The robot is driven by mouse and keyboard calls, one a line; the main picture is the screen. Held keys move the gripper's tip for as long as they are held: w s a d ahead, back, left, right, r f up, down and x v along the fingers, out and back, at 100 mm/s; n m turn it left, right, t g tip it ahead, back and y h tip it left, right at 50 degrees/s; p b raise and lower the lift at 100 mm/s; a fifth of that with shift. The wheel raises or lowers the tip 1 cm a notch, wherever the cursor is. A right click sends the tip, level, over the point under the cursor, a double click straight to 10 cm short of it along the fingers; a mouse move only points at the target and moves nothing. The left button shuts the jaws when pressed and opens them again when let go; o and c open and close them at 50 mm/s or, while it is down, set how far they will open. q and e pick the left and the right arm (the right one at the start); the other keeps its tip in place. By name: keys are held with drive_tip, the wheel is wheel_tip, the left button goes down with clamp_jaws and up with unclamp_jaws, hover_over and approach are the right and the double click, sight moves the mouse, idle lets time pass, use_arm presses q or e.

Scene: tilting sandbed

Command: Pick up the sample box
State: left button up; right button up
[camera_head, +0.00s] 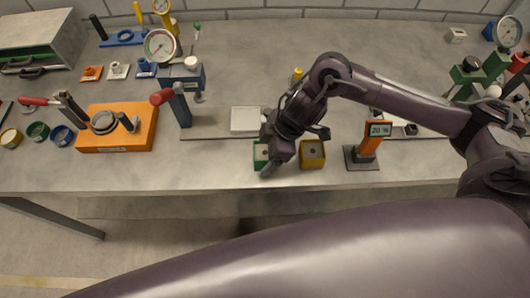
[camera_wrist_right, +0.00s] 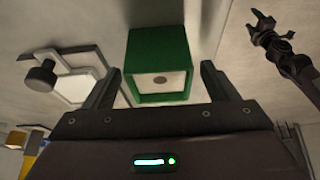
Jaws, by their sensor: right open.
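A small green box (camera_head: 260,153) with an open top stands near the front edge of the table. My right gripper (camera_head: 275,160) is low at its right side and partly hides it. The right wrist view shows the green box (camera_wrist_right: 157,45) in line with the gap between the two open fingers (camera_wrist_right: 160,75), with nothing gripped. A similar yellow box (camera_head: 312,155) stands just right of the gripper. I cannot tell which is the sample box. Another dark gripper (camera_wrist_right: 262,25), seemingly my left, shows small in the right wrist view; its jaw state is unclear.
A white square plate (camera_head: 246,119) lies behind the green box. An orange stand with a "20 %" display (camera_head: 375,140) is right of the yellow box. An orange block (camera_head: 117,136) and a blue post with a red knob (camera_head: 178,105) stand left. The front strip between is bare.

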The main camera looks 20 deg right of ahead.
drive_tip(key=shift+a+f, duration=0.25)
drive_tip(key=shift+f, duration=0.35)
drive_tip(key=c, duration=1.2)
drive_tip(key=shift+w, duration=0.1)
drive_tip(key=shift+r, duration=0.2)
